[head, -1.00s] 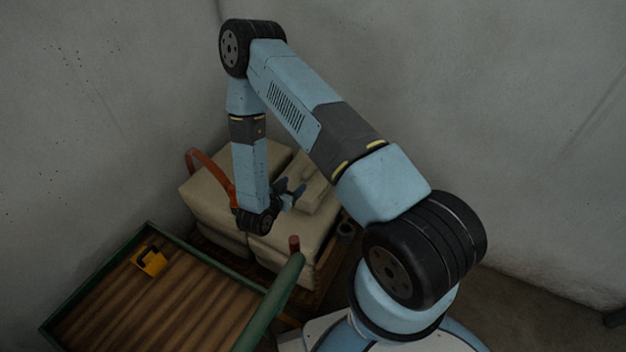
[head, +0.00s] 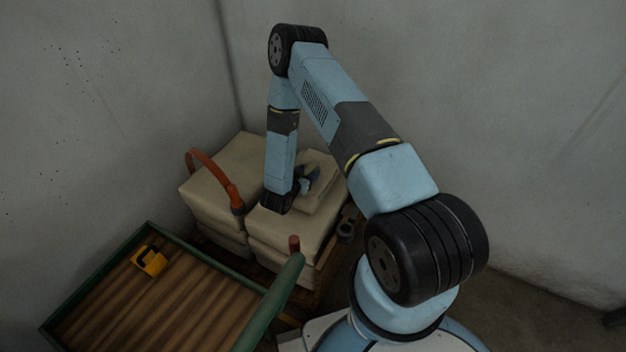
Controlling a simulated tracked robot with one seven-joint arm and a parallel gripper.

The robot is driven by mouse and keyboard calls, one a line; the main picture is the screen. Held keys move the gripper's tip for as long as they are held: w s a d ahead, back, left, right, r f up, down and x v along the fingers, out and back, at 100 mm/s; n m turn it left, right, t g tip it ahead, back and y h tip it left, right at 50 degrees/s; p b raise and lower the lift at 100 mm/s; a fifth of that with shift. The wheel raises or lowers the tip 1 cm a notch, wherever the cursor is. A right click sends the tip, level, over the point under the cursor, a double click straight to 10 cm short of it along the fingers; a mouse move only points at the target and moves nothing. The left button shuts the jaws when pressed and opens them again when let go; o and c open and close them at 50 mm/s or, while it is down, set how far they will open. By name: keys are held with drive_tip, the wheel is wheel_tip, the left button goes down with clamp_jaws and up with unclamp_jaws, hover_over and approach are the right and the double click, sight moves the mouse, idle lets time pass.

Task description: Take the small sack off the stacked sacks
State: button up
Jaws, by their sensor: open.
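The small sack (head: 322,187) is pale beige and lies on top of the right-hand stack of larger beige sacks (head: 285,231). A second stack of sacks (head: 222,180) stands to its left. My gripper (head: 311,181) is open at the left side of the small sack, its fingers pointing right towards it. My wrist hides part of the sack's left edge. I cannot tell whether the fingers touch it.
An orange-red curved handle or strap (head: 214,172) arches over the left stack. In front is a cart or tray with a green rim (head: 190,237) and slatted wooden bed, holding a yellow object (head: 149,261). Walls close the back corner.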

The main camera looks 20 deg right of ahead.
drive_tip(key=shift+w+d+f, duration=0.15)
drive_tip(key=shift+w+d, duration=0.15)
drive_tip(key=shift+w, duration=0.05)
drive_tip(key=shift+c, duration=0.4)
clamp_jaws()
idle(0.9)
